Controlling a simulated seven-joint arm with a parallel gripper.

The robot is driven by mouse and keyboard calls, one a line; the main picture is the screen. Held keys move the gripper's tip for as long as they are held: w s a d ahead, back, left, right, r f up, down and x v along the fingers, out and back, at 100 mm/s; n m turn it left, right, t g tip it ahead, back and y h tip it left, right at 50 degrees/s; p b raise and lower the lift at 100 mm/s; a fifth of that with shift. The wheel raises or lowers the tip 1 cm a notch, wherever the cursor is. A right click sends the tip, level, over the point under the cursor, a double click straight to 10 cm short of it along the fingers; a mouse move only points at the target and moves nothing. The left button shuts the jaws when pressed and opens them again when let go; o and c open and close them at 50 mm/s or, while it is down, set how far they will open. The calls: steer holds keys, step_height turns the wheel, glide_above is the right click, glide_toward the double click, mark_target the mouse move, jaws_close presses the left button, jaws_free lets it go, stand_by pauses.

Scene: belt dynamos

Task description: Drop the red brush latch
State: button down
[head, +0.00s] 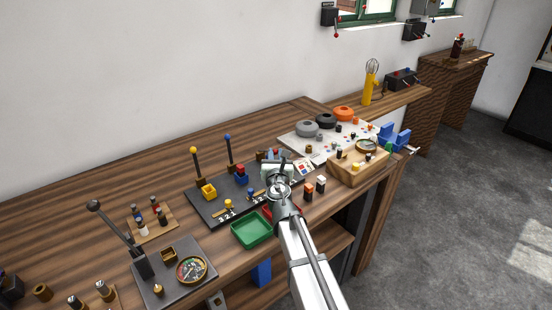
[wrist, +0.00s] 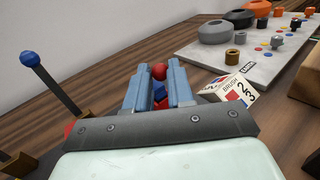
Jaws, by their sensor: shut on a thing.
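My gripper (wrist: 158,75) points at the dark panel (head: 222,211) on the bench; in the head view its tip (head: 275,160) covers the panel's right end. In the wrist view a red ball knob (wrist: 159,71) sits between the fingertips, and the fingers are closed on it. It appears to be the red brush latch's knob; its stem is hidden by the fingers. Small blue and red parts show lower between the fingers. The yellow-knobbed lever (head: 196,163) and blue-knobbed lever (head: 229,153) stand upright to the left; the blue one also shows in the wrist view (wrist: 45,75).
A white card marked BRUSH (wrist: 236,88) stands just right of my fingers. A green tray (head: 252,229) lies in front of the panel. A pale board (head: 300,138) with round grey, black and orange parts is at right. A wooden box with a gauge (head: 358,165) stands nearer.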

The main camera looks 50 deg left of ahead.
steer(key=shift+r, duration=0.1)
steer(key=c, duration=1)
jaws_free()
steer(key=v, duration=1.3)
steer(key=shift+s+d, duration=0.2)
steer(key=shift+d, duration=0.15)
